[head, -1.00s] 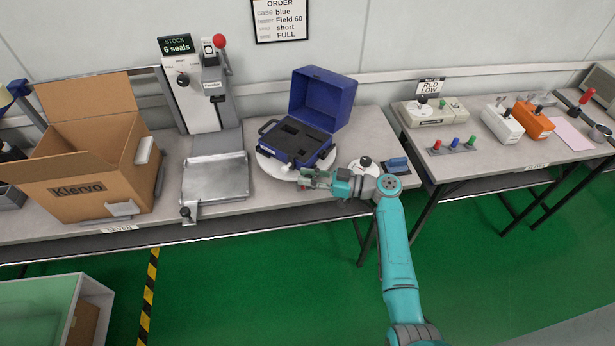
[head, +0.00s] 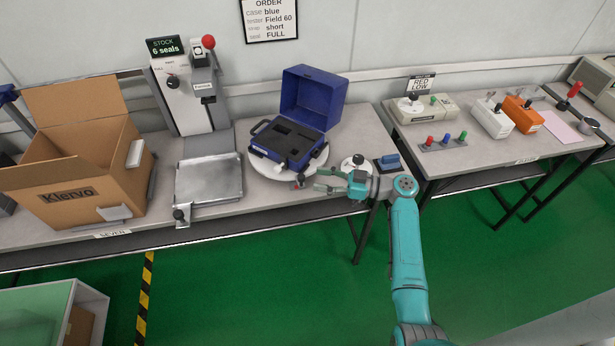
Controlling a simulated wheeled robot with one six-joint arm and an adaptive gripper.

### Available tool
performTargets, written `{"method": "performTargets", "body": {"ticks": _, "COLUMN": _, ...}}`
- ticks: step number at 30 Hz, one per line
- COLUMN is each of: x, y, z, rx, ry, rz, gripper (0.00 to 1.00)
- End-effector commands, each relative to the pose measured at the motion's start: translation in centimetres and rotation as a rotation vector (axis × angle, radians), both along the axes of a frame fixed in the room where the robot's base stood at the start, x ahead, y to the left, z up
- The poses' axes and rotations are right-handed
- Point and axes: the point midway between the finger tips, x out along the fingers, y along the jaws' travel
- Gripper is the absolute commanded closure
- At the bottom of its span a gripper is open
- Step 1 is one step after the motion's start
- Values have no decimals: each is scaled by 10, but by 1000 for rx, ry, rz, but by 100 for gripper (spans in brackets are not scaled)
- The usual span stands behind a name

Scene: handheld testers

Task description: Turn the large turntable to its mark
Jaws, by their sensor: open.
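The large turntable (head: 314,166) is a white disc on the middle table. An open blue case (head: 288,145) with a dark, empty foam insert stands on it and hides most of the disc. A small dark and red knob (head: 300,180) shows at its front right rim. My gripper (head: 318,180) is open and empty, its fingers pointing left just right of this knob, with a small gap visible. I cannot make out the turntable's mark.
A small white disc with a black knob (head: 357,160) and a blue block (head: 389,162) stand close behind my wrist. A metal tray (head: 209,180) with a press and a cardboard box (head: 72,187) stand left. The right table (head: 470,160) holds testers.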

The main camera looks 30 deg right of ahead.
Motion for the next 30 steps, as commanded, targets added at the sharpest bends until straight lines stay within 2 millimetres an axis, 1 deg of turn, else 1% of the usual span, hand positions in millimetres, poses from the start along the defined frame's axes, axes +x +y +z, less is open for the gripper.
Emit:
{"method": "performTargets", "body": {"ticks": 1, "x": -7, "y": -9, "z": 0, "rx": 0, "ry": 0, "rz": -4, "gripper": 51}}
{"method": "performTargets", "body": {"ticks": 3, "x": -15, "y": -19, "z": 0, "rx": 0, "ry": 0, "rz": -4, "gripper": 51}}
{"method": "performTargets", "body": {"ticks": 9, "x": -31, "y": -37, "z": 0, "rx": 0, "ry": 0, "rz": -2, "gripper": 51}}
{"method": "performTargets", "body": {"ticks": 14, "x": -36, "y": -42, "z": 0, "rx": 0, "ry": 0, "rz": 0, "gripper": 51}}
{"method": "performTargets", "body": {"ticks": 21, "x": -37, "y": -43, "z": 0, "rx": 0, "ry": 0, "rz": 1, "gripper": 51}}
{"method": "performTargets", "body": {"ticks": 22, "x": -37, "y": -43, "z": 0, "rx": 0, "ry": 0, "rz": 1, "gripper": 53}}
{"method": "performTargets", "body": {"ticks": 25, "x": -37, "y": -40, "z": -4, "rx": 2, "ry": 11, "rz": -4, "gripper": 78}}
{"method": "performTargets", "body": {"ticks": 26, "x": -38, "y": -37, "z": -7, "rx": 4, "ry": 22, "rz": -9, "gripper": 86}}
{"method": "performTargets", "body": {"ticks": 27, "x": -39, "y": -31, "z": -14, "rx": 8, "ry": 43, "rz": -18, "gripper": 96}}
{"method": "performTargets", "body": {"ticks": 28, "x": -40, "y": -26, "z": -20, "rx": 9, "ry": 63, "rz": -27, "gripper": 100}}
{"method": "performTargets", "body": {"ticks": 29, "x": -41, "y": -20, "z": -27, "rx": 12, "ry": 87, "rz": -39, "gripper": 100}}
{"method": "performTargets", "body": {"ticks": 30, "x": -44, "y": -10, "z": -39, "rx": 15, "ry": 124, "rz": -58, "gripper": 100}}
